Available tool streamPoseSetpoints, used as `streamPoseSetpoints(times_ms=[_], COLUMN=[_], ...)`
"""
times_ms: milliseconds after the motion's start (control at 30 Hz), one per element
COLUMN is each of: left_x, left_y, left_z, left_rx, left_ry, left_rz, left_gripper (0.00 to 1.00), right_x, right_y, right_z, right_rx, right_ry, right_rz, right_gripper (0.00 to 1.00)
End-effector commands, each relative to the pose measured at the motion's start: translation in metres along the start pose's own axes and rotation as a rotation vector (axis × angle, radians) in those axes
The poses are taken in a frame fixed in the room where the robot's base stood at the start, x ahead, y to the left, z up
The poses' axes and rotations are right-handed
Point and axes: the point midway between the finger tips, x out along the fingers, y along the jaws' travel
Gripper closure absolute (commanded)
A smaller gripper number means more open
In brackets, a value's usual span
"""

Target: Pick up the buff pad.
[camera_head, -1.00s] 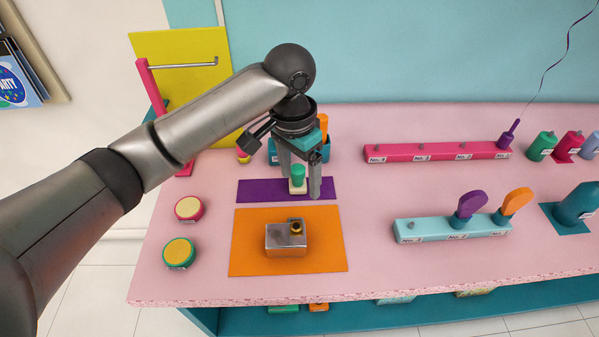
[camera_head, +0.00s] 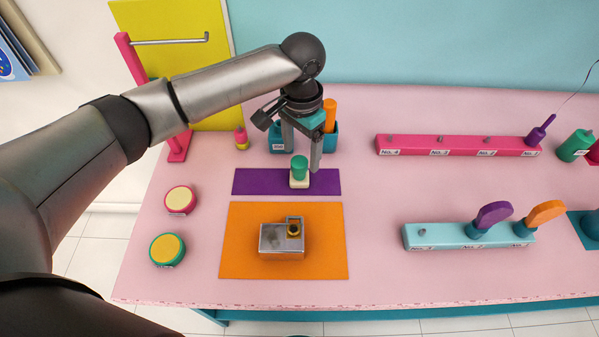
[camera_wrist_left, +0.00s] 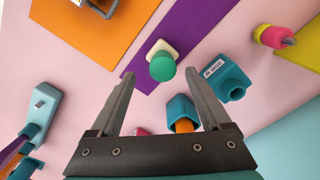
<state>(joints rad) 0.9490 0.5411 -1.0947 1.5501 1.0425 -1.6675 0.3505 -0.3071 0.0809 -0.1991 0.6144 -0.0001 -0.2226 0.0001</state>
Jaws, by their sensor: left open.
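The buff pad (camera_head: 299,183) is a small cream block with a green knob (camera_head: 300,163) on top. It sits on the purple mat (camera_head: 252,181). My left gripper (camera_head: 303,160) is open, with its fingers pointing down just behind and above the knob. In the left wrist view, the pad's cream base (camera_wrist_left: 158,47) and green knob (camera_wrist_left: 162,68) show beyond the open fingertips (camera_wrist_left: 160,76), centred between them. Nothing is held between the fingers. My right gripper is not in view.
An orange mat (camera_head: 235,255) with a metal box (camera_head: 280,243) lies in front. Teal holders (camera_head: 331,137) stand close behind the gripper. Two round tins (camera_head: 180,200) sit at left. Pink (camera_head: 455,147) and light blue (camera_head: 455,239) racks stand right; the table between is clear.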

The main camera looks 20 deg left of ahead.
Motion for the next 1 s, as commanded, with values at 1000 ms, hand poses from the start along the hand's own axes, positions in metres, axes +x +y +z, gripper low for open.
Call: streamPoseSetpoints(times_ms=[1000], left_x=[0.054], left_y=[-0.004], left_z=[0.001], left_rx=[0.002], left_ry=[0.001], left_rz=[0.000], left_gripper=[0.51], right_x=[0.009], right_y=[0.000], right_z=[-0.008], right_rx=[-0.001], right_ry=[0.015], right_rz=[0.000], right_gripper=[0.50])
